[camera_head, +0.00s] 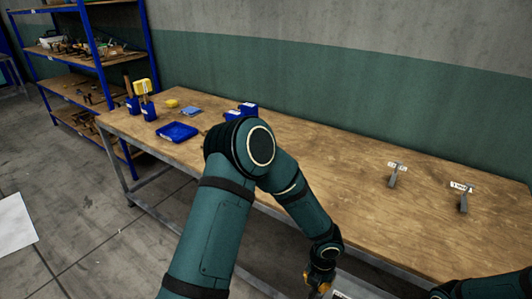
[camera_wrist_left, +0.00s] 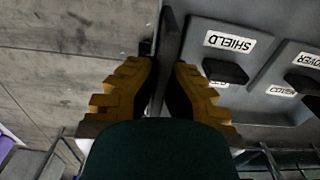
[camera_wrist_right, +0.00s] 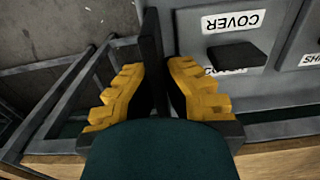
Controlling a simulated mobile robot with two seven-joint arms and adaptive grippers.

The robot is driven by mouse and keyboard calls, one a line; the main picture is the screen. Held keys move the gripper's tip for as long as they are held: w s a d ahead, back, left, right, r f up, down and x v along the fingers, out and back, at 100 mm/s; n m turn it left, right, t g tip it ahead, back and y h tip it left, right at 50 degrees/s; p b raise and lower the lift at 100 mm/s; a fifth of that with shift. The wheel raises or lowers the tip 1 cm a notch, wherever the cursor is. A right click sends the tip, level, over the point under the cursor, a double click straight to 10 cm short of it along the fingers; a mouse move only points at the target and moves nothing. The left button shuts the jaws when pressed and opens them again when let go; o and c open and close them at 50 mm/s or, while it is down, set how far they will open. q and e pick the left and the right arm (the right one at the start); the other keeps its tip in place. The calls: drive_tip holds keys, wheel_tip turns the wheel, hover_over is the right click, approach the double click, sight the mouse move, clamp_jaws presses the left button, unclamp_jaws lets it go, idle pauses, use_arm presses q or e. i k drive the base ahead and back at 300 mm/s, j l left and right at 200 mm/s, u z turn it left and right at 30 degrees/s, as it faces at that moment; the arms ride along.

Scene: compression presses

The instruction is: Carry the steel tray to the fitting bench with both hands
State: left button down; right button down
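The grey steel tray (camera_wrist_left: 290,22) fills the right side of the left wrist view, with compartments labelled SHIELD and COVER and dark parts on them. It also shows in the right wrist view (camera_wrist_right: 188,48), with a COVER label and a dark block. My left gripper (camera_wrist_left: 164,72) has its yellow fingers on both sides of the tray's wall, close against it. My right gripper (camera_wrist_right: 158,72) has its fingers on both sides of a dark upright edge at the tray's other end. In the head view, the left gripper (camera_head: 318,288) is at the bottom edge and the tray is almost wholly out of frame.
The wooden bench (camera_head: 330,180) has a wide clear middle. Two small labelled stands (camera_head: 395,175) are at its right; a blue tray (camera_head: 178,132), blue bins and yellow items are at its left. A blue-framed shelf (camera_head: 85,60) stands far left. Metal rails (camera_wrist_right: 50,100) show below the right gripper.

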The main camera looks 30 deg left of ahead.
sight(329, 197)
drive_tip(key=i+j, duration=0.1)
drive_tip(key=j, duration=0.55)
drive_tip(key=i+j, duration=0.1)
drive_tip(key=j, duration=0.5)
